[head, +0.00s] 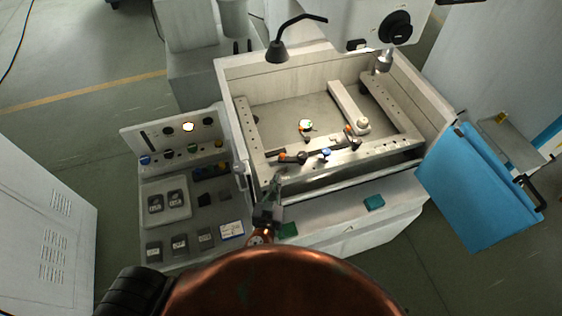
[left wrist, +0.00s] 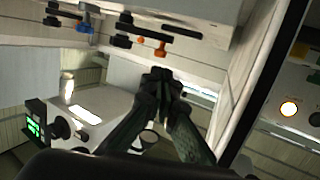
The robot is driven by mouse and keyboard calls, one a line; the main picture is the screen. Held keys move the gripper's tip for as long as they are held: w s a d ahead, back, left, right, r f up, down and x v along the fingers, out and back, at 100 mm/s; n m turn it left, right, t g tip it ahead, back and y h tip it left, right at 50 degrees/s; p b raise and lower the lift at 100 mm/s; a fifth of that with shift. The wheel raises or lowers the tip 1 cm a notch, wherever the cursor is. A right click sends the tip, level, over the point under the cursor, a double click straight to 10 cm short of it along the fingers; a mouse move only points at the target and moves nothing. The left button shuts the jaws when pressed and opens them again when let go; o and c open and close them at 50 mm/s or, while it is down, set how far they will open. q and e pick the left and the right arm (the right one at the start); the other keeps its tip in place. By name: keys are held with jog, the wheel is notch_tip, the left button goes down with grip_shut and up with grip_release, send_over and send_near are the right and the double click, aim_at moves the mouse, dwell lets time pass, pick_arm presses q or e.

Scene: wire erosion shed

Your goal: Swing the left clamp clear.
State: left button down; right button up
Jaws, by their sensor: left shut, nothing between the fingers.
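The left clamp (head: 290,157), a dark bar with orange parts, lies on the front rail of the work frame (head: 365,153) in the open tank. In the left wrist view the clamp (left wrist: 165,30) is near the top, with an orange knob below its bar. A second clamp (head: 352,142) with orange parts sits farther right on the rail. My left gripper (head: 278,178) is just in front of the left clamp and appears apart from it. Its dark fingers (left wrist: 162,82) are shut and empty. My right gripper is not in view.
A blue item (head: 325,153) sits on the rail between the clamps. A control panel (head: 185,130) with a lit lamp stands left of the tank. A blue door panel (head: 480,190) is at the right.

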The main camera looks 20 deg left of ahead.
aim_at(281, 158)
pick_arm(q)
jog(key=p+x, duration=0.2)
jog(key=x, duration=0.5)
jog(key=shift+w+r, duration=0.1)
jog(key=shift+w, duration=0.3)
jog(key=shift+w+f, duration=0.25)
jog(key=shift+w, duration=0.4)
jog(key=shift+a, duration=0.1)
